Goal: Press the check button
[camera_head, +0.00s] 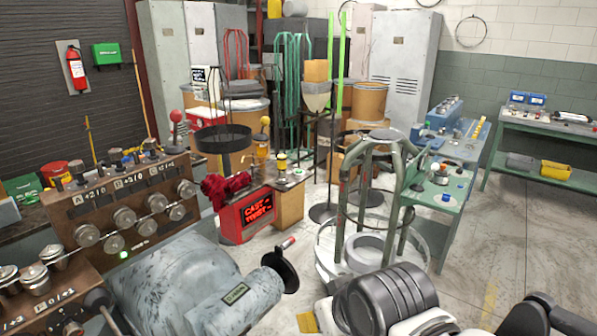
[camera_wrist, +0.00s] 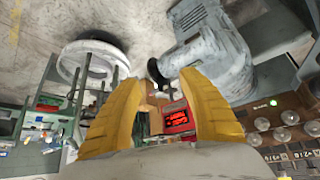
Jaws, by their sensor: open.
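No button carries a readable "check" label, so I cannot tell which one it is. A small green lit button (camera_head: 124,255) sits low on the brown knob panel (camera_head: 75,213) at left in the head view; the green light also shows in the wrist view (camera_wrist: 272,103). A red box (camera_head: 247,213) with a lit "CAST TWIST" display stands near the middle, also seen between my fingers in the wrist view (camera_wrist: 176,117). My gripper (camera_wrist: 160,78) has two yellow fingers, spread apart and empty, touching nothing visible. I cannot make out its fingers in the head view.
A grey machine housing (camera_head: 185,285) fills the lower left below the panel. A green tube frame (camera_head: 372,200) stands in the middle. A green bench (camera_head: 436,180) with small buttons is to its right. Bare floor (camera_head: 500,240) lies at right.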

